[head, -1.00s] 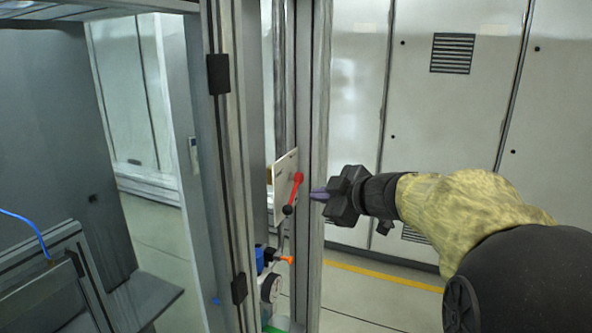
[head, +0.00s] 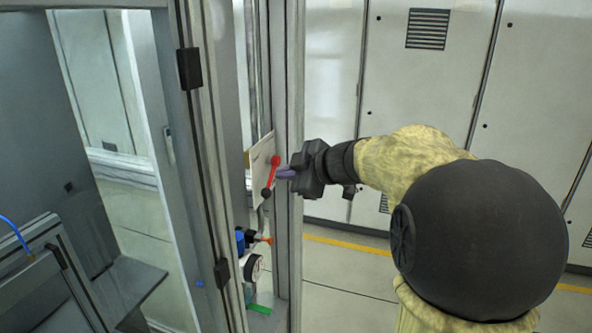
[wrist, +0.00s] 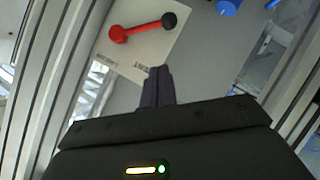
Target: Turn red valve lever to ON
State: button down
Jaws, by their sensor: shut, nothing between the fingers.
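The red valve lever (head: 271,174) is on a pale plate (head: 262,154) behind the frame post. Its red round end is at the top and its black knob at the lower left. In the wrist view the lever (wrist: 142,27) lies beyond the fingertips, with the red end left and the black knob right. The plate (wrist: 110,50) carries two small labels, too small to read. My gripper (head: 279,174) is shut and empty, its purple-grey fingers pointing at the lever from the right. In the wrist view the fingertips (wrist: 159,72) are below the lever; I cannot tell whether they touch it.
Upright metal posts (head: 291,80) stand close beside the plate and my gripper. Below the lever are a blue fitting with an orange knob (head: 263,239) and a round gauge (head: 255,267). Grey cabinets (head: 420,90) stand behind. Open floor lies between.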

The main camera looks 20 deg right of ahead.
aim_at(271, 177)
jog(key=w+a+f, duration=0.1)
jog(key=w+f, duration=0.4)
jog(key=w, duration=0.1)
jog(key=shift+w+a+p, duration=0.15)
jog(key=shift+a+p, duration=0.15)
jog(key=shift+p, duration=0.1)
jog(key=shift+f+b, duration=0.25)
jog(key=shift+b, duration=0.05)
jog(key=shift+f+n+b, duration=0.15)
jog(key=shift+n+b, duration=0.15)
jog(key=shift+b, duration=0.45)
